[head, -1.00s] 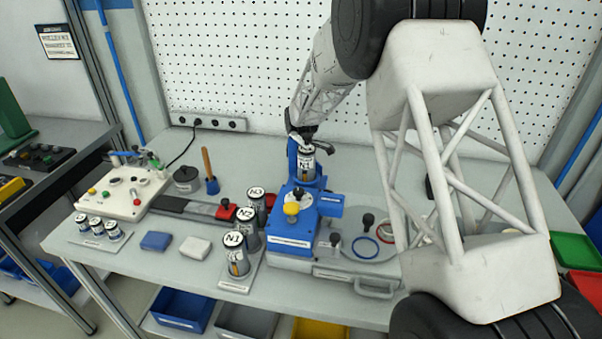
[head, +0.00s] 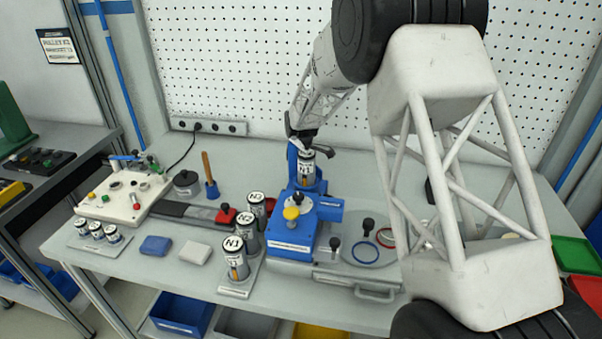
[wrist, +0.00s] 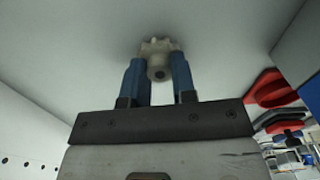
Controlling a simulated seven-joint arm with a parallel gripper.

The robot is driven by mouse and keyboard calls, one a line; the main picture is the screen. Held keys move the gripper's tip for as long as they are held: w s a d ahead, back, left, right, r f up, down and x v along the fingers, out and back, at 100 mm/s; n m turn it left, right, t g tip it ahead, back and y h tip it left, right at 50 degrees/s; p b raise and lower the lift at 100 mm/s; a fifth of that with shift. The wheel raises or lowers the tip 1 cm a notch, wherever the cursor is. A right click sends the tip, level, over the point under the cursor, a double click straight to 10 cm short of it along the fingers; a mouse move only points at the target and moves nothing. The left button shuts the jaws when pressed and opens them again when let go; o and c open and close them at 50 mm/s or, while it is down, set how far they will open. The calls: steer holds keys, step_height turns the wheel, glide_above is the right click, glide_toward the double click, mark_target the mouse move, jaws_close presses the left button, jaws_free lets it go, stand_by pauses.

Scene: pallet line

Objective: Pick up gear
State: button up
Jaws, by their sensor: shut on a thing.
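In the wrist view, a pale beige gear (wrist: 158,46) with blunt teeth and a round hub with a dark bore sits between the tips of two blue fingers. My gripper (wrist: 158,75) is shut on it. A plain grey surface is behind the gear; I cannot tell whether the gear touches it. In the head view, my gripper (head: 305,138) is at the back of the bench, just above and behind an N1 canister (head: 306,168) in the blue fixture. The gear cannot be made out there.
The blue fixture (head: 292,238) has a yellow knob. Canisters N1 (head: 235,262), N2 (head: 247,232) and N3 (head: 256,205) stand left of it. Blue and red rings (head: 366,253) lie to its right. A pegboard (head: 230,70) rises behind. Red parts (wrist: 270,90) show in the wrist view.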

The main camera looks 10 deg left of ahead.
step_height(320, 180, up, 10)
steer(key=shift+f, duration=0.2)
stand_by(0.3)
steer(key=shift+d, duration=0.1)
stand_by(0.6)
